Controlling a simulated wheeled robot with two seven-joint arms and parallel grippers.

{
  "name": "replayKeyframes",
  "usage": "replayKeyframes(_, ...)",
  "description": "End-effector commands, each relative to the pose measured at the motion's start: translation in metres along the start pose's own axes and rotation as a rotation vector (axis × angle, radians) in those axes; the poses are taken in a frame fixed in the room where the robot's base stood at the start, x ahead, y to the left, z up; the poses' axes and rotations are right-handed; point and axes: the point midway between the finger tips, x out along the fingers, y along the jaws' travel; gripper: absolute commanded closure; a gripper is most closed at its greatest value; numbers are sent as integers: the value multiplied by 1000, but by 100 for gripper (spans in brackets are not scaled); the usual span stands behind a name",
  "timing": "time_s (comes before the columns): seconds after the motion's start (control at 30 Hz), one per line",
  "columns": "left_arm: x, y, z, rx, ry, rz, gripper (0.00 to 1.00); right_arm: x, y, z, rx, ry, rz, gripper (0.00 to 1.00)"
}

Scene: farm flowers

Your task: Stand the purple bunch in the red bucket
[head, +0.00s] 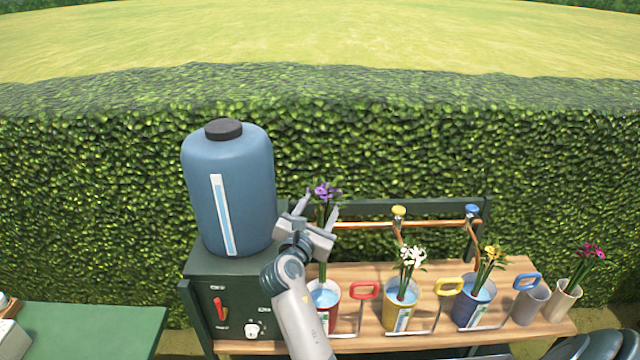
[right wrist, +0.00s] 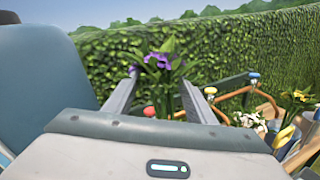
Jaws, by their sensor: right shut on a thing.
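The purple bunch (head: 324,191) is upright between the fingers of my right gripper (head: 319,207), which is shut on it. Its purple flowers show above the fingers, and its green stems run down behind my gripper toward the red bucket (head: 333,296). In the right wrist view the purple flowers (right wrist: 158,62) stand between the two fingers (right wrist: 155,90). The red bucket holds pale blue water and is partly hidden by my right arm. The stem's lower end is at the bucket's mouth; I cannot tell how deep it sits. My left gripper is not in view.
A yellow bucket (head: 391,310) with white flowers and a blue bucket (head: 466,311) with yellow flowers stand to the right on the wooden bench (head: 375,271). Grey and beige pots (head: 561,300) stand farther right. A large blue tank (head: 255,190) stands close on the left.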

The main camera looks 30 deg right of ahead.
Motion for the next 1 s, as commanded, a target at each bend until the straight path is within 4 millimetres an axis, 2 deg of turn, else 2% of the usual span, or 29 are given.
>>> replayKeyframes(0.03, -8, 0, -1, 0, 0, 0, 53, 5, 6, 8, 2, -5, -19, 94)
replayKeyframes(0.1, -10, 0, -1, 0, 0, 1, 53, 9, 8, 11, 0, -11, -38, 94)
replayKeyframes(0.57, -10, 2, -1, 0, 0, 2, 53, 12, 10, 11, 0, -18, -51, 94)
replayKeyframes(1.0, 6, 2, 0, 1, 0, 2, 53, 11, 6, -2, -1, -18, -50, 94)
